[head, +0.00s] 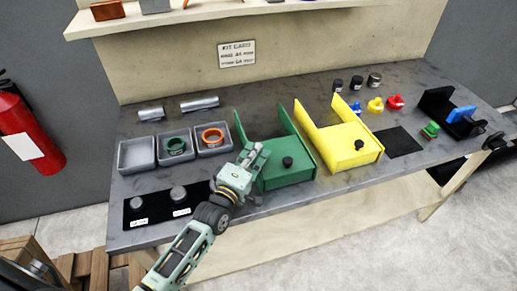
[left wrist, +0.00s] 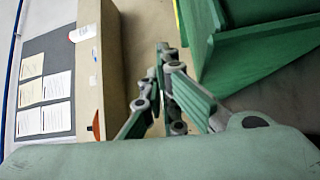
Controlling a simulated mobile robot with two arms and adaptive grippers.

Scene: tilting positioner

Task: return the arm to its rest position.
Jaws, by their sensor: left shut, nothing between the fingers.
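My left arm comes in from the bottom of the head view. My left gripper (head: 258,152) is shut and empty, just left of the green fixture (head: 288,178), whose plate carries a black knob. I cannot tell whether it touches the fixture. In the left wrist view the closed fingers (left wrist: 166,58) show in the middle, with the green fixture (left wrist: 260,50) at the upper right. My right gripper is not in view.
The yellow fixture (head: 352,147) stands right of the green one. Grey trays (head: 136,153), two holding rings, stand on the bench at left, behind a black mat (head: 150,199) with round weights. A black positioner (head: 441,104) holds a blue part at right. A shelf (head: 200,15) hangs above.

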